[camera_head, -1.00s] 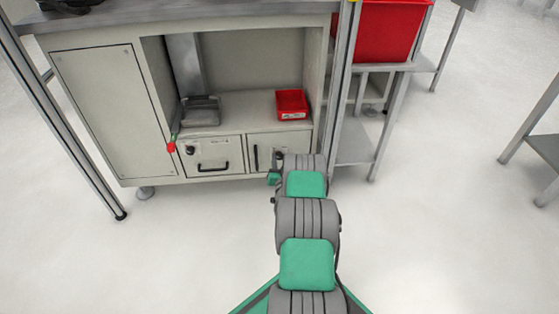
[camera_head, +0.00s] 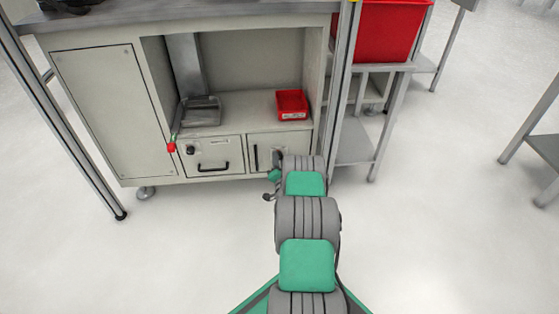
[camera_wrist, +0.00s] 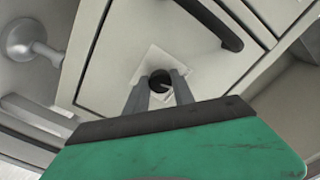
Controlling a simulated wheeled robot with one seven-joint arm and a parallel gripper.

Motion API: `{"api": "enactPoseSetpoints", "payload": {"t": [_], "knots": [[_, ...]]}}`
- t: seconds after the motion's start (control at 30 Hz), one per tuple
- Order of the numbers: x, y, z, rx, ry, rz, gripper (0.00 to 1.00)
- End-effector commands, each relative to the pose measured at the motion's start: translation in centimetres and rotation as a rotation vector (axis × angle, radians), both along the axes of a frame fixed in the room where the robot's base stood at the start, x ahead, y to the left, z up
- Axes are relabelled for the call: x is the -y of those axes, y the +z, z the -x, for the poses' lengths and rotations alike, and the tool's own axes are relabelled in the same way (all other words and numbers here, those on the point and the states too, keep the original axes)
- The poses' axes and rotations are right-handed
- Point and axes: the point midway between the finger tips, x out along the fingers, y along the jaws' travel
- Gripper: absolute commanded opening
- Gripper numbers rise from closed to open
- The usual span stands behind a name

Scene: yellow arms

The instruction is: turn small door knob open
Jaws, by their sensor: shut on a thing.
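The small door (camera_head: 264,146) is the right one of two low fronts in the grey cabinet. It is closed, and its black vertical handle (camera_head: 256,158) shows left of my arm. The small round dark knob (camera_wrist: 160,80) sits on a pale square plate (camera_wrist: 152,62) in the wrist view. My gripper (camera_wrist: 160,88) has one finger on each side of this knob and is shut on it. The wrist is rolled, so the door and its dark handle (camera_wrist: 210,22) appear slanted there. In the head view my arm hides most of the gripper.
Left of the small door is a drawer front (camera_head: 228,152) with its own knob and handle. A red bin (camera_head: 291,104) and a grey tray (camera_head: 201,110) stand on the shelf above. A metal post (camera_head: 342,80) rises right of the cabinet. The floor in front is clear.

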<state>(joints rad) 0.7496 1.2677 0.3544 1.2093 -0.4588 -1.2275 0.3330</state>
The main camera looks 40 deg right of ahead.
Motion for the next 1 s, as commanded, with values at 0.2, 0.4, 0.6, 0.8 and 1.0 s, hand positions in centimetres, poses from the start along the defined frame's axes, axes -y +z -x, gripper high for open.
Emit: {"api": "enactPoseSetpoints", "payload": {"t": [0.2,0.4,0.6,0.8,1.0], "knots": [[0.02,0.06,-0.04,0.116,0.001,-0.168,0.0],[0.0,0.08,-0.05,0.222,0.0,-0.325,0.0],[0.01,0.13,-0.06,0.33,0.001,-0.482,0.0],[0.03,0.17,-0.08,0.433,0.001,-0.631,0.0],[0.03,0.19,-0.06,0.517,0.001,-0.755,0.0]]}}
